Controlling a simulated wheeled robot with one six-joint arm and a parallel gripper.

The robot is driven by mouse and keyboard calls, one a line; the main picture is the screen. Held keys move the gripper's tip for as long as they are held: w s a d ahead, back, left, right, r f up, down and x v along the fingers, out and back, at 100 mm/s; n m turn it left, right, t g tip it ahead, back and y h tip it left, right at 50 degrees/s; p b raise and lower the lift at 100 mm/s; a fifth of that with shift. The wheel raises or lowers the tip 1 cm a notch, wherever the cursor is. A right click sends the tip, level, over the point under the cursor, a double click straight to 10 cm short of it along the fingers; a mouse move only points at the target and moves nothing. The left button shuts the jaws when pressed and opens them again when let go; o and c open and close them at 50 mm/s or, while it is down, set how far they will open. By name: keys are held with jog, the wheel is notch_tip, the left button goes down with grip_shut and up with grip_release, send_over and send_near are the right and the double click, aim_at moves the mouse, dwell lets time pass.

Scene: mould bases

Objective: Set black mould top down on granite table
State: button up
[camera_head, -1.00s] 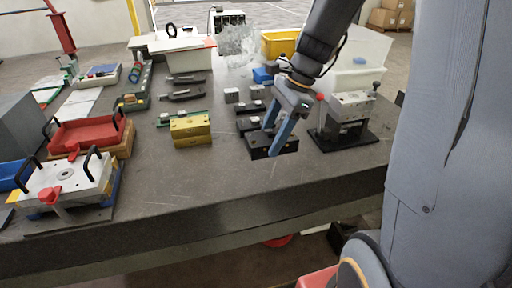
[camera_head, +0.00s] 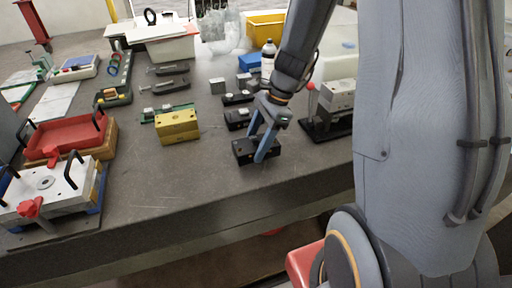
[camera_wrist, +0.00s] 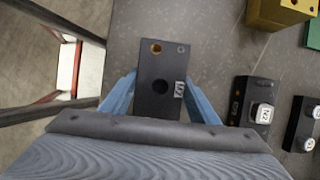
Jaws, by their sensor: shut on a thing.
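The black mould top (camera_head: 243,152) is a dark block with a brass-ringed hole, a centre hole and a small white label, seen from above in the wrist view (camera_wrist: 152,100). My gripper (camera_head: 258,150) points down with its blue fingers on either side of the block, shut on it. The block is at or just above the granite table (camera_head: 200,180), near its front edge. I cannot tell whether its underside touches the table.
A yellow block (camera_head: 178,126) stands to the left. Black mould pieces (camera_head: 237,119) sit just behind. A metal fixture on a black base (camera_head: 328,130) stands to the right. The table in front and to the left is clear.

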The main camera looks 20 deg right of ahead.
jog(key=shift+f, duration=1)
jog(key=shift+f, duration=0.1)
jog(key=o, duration=1.7)
jog(key=shift+o, duration=0.2)
